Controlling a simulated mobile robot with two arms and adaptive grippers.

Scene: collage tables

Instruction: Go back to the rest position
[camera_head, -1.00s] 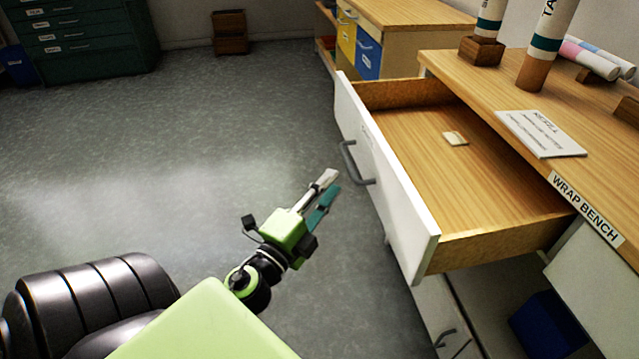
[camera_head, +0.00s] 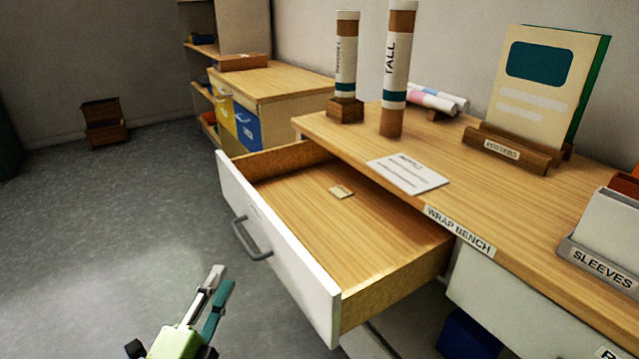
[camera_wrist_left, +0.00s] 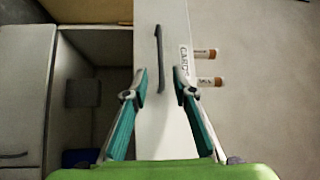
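My left gripper (camera_head: 222,276) is at the bottom left of the head view, in front of the open drawer and apart from its handle (camera_head: 252,238). Its two fingers stand apart and nothing is between them, as the left wrist view (camera_wrist_left: 160,78) also shows. The white-fronted drawer (camera_head: 280,250) is pulled out of the wrap bench (camera_head: 459,230). A small tan piece (camera_head: 341,192) lies on its wooden floor. In the left wrist view the drawer front (camera_wrist_left: 160,125) and its dark handle (camera_wrist_left: 159,58) lie beyond the fingers. My right gripper is not in view.
A second cabinet (camera_head: 285,85) stands behind.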

